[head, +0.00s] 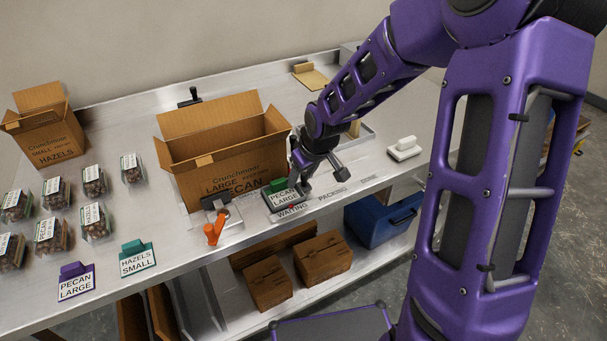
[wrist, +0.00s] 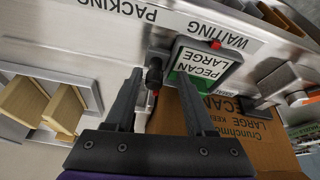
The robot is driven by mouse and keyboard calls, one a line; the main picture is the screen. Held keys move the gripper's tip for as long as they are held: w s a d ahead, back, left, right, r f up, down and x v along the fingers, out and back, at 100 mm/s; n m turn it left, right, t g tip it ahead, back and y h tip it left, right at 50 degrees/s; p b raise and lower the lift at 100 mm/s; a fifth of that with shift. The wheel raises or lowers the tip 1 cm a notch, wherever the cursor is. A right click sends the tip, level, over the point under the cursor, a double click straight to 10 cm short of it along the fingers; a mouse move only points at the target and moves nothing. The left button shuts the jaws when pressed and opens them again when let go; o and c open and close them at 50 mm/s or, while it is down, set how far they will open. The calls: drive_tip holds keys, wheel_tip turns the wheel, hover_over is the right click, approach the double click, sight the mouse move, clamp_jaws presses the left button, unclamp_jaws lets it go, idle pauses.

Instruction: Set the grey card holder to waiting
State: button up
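A card holder with a dark grey frame (head: 268,205) stands at the table's front edge, behind the WAITING label (head: 293,210). It holds a PECAN LARGE card (head: 284,197) with a green tab. In the wrist view the holder (wrist: 174,63) is beside the WAITING label (wrist: 219,33), with a small red spot (wrist: 215,45) between them. A dark knob or lever (wrist: 153,75) with a red mark stands beside the holder, towards the PACKING label (wrist: 124,9). My gripper (head: 318,172) is open and empty. In the wrist view the knob appears between its fingers (wrist: 157,103); I cannot tell the depth gap.
An open PECAN carton (head: 232,182) stands behind the holder. An orange lever (head: 213,229) is left of it. A white-handled block (head: 404,149) is at the right.

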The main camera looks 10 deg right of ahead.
drive_tip(key=shift+d, duration=0.1)
drive_tip(key=shift+d+r, duration=0.1)
drive_tip(key=shift+r, duration=0.45)
drive_tip(key=p+v, duration=0.5)
drive_tip(key=v, duration=1.1)
drive_tip(key=shift+s, duration=0.3)
drive_tip(key=shift+w+r, duration=0.1)
